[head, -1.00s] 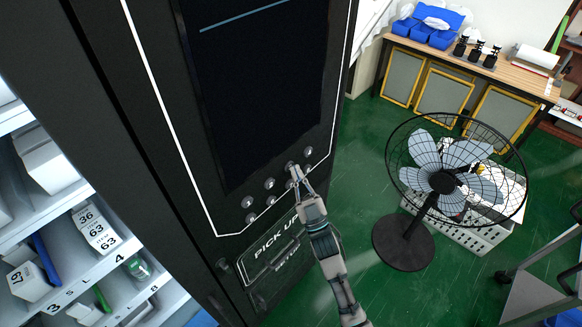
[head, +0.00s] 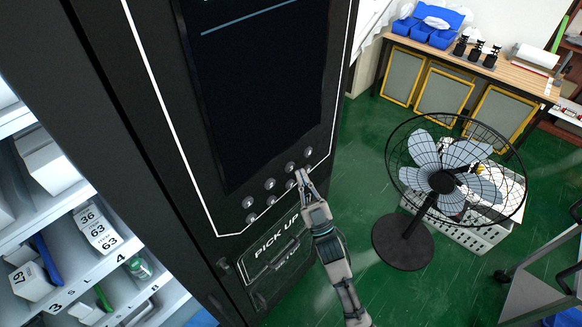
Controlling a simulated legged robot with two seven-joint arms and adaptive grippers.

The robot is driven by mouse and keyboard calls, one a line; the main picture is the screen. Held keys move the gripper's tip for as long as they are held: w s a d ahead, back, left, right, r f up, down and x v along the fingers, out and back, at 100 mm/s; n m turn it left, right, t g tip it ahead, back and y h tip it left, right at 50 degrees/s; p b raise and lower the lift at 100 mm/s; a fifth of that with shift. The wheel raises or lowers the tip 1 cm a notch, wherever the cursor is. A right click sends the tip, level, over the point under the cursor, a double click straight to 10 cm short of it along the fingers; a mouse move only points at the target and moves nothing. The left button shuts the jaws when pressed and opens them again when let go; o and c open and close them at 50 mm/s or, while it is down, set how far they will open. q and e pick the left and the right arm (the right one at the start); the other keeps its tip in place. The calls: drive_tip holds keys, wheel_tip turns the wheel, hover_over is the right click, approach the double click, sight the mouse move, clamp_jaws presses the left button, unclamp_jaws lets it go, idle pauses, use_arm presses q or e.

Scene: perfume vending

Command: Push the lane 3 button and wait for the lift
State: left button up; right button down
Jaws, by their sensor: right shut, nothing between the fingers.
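A black vending machine (head: 130,120) fills the left and middle, tilted in the picture. Several round silver buttons (head: 269,184) sit in two rows below its dark screen (head: 262,90). I cannot read which button is lane 3. My right gripper (head: 301,173) is shut and empty, its tips close to the right end of the button rows. An upper-row button (head: 290,167) shows clear just left of the fingertips; I cannot tell whether the tips touch the panel. The "PICK UP" hatch (head: 275,255) is below the buttons and looks shut. My left gripper and the lift are not in view.
Shelves (head: 110,270) with numbered white boxes stand at the left. A black standing fan (head: 443,180) is right of my arm, with a white crate (head: 480,235) behind it. A wooden table (head: 470,65) stands at the back. Green floor (head: 350,180) is open between machine and fan.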

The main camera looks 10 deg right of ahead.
drive_tip(key=shift+s+d+p, duration=0.3)
drive_tip(key=shift+s+d, duration=0.45)
drive_tip(key=shift+s, duration=0.25)
drive_tip(key=shift+s+d+p, duration=0.25)
drive_tip(key=shift+s+d, duration=0.5)
drive_tip(key=shift+s, duration=0.2)
